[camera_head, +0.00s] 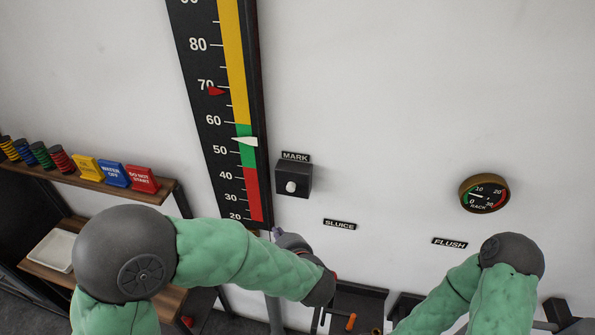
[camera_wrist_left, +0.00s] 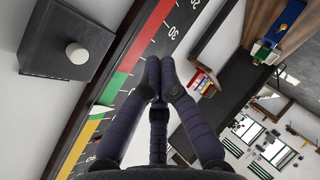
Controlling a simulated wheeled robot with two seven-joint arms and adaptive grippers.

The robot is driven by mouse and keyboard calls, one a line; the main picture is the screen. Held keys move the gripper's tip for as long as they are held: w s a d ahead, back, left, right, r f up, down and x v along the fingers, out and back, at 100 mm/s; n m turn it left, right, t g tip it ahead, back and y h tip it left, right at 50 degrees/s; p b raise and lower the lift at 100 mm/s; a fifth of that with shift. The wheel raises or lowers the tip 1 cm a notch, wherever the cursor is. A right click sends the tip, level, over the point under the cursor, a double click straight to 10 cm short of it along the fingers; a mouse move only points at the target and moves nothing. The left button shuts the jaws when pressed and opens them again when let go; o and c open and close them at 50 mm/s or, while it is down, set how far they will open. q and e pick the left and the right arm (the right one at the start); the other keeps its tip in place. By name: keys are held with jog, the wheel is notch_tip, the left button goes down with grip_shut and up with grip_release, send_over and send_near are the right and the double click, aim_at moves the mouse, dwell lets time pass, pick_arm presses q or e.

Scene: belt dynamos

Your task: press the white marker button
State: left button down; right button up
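The white marker button (camera_head: 291,187) is a round knob on a dark box (camera_head: 305,176) under the MARK label on the wall. In the left wrist view the button (camera_wrist_left: 77,53) is at the upper left on its box (camera_wrist_left: 45,30). My left gripper (camera_head: 279,234) is below the box in the head view, partly hidden behind my wrist. In the left wrist view its dark fingers (camera_wrist_left: 158,82) are drawn together at the tips, with nothing between them. They are apart from the button, to its right in that view. My right gripper is out of sight.
A tall gauge board (camera_head: 214,100) with a white pointer (camera_head: 245,141) and a red pointer (camera_head: 216,91) is left of the box. SLUICE (camera_head: 340,224) and FLUSH (camera_head: 450,243) labels and a round dial (camera_head: 484,194) are to the right. A shelf (camera_head: 118,187) is at left.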

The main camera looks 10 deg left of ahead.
aim_at(291, 187)
pick_arm(q)
jog(key=shift+n+y, duration=0.3)
jog(key=shift+n, duration=0.5)
jog(key=r, duration=0.1)
jog(key=r+p, duration=0.1)
jog(key=r, duration=0.3)
jog(key=shift+s+d+p, duration=0.25)
jog(key=shift+p, duration=0.15)
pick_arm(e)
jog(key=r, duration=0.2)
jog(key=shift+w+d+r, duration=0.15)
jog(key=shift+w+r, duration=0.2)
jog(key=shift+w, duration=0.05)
pick_arm(q)
jog(key=shift+w, duration=0.1)
jog(key=w, duration=0.8)
jog(key=shift+w+d+b, duration=0.2)
jog(key=shift+w+b, duration=0.1)
jog(key=shift+b, duration=0.1)
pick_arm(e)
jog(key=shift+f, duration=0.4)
pick_arm(q)
jog(key=shift+w, duration=0.45)
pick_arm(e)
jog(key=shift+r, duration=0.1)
